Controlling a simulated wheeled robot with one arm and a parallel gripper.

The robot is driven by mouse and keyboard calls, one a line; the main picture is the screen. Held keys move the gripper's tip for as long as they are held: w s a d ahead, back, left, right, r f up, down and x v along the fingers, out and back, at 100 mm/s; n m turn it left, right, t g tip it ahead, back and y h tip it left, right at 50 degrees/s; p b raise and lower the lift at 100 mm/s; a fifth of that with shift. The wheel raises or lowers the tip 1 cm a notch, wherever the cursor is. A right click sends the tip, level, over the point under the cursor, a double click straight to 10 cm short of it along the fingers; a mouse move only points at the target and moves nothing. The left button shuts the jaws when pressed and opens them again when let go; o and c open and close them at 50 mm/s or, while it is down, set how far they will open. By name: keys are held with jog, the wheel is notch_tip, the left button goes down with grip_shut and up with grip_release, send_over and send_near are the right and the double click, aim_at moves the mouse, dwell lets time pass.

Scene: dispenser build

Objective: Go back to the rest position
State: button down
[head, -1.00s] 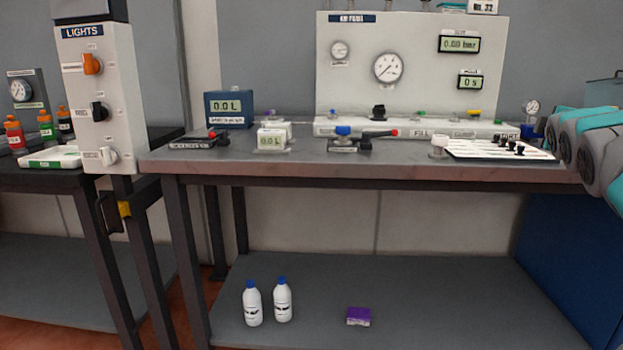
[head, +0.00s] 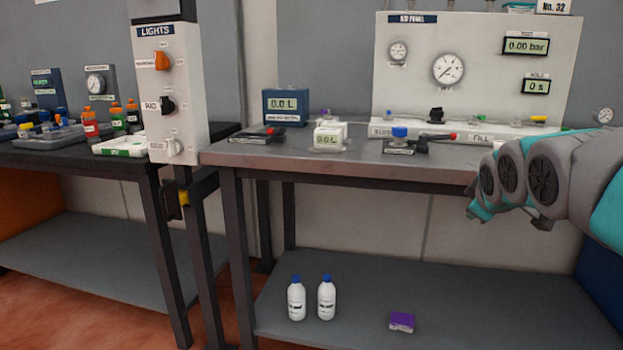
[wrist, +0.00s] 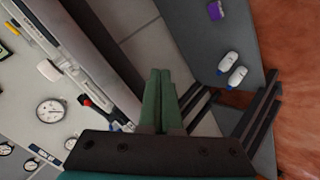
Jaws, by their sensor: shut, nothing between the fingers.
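My gripper shows in the wrist view (wrist: 158,100), its two green fingers side by side with nothing between them. In the head view my grey and teal arm reaches in from the right edge, in front of the right part of the workbench (head: 300,160). The fingers cannot be made out clearly in the head view. The gripper touches nothing that I can see; in the wrist view the bench and its lower shelf appear beyond it.
A panel (head: 480,80) with gauges stands on the bench. The lights post (head: 170,90) stands at the left bench's end. Two white bottles (head: 297,300) (head: 327,298) and a purple box (head: 402,322) are on the lower shelf (head: 460,310). Red floor is clear at lower left.

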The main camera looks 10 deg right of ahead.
jog(key=s+a+f+g+y, duration=0.2)
jog(key=s+a+f, duration=0.2)
jog(key=a+f, duration=0.45)
jog(key=s+a+f+m+g, duration=0.2)
jog(key=s+a, duration=0.4)
jog(key=s, duration=0.3)
jog(key=s+a+f+m+g+y, duration=0.1)
jog(key=s+a+f+g, duration=0.3)
jog(key=s, duration=0.5)
jog(key=s+a+f+m+g+y, duration=0.1)
jog(key=s+a+f+m+g, duration=0.2)
jog(key=s+a+f, duration=0.5)
jog(key=shift+s+a, duration=0.3)
jog(key=shift+s, duration=0.7)
jog(key=shift+f, duration=0.1)
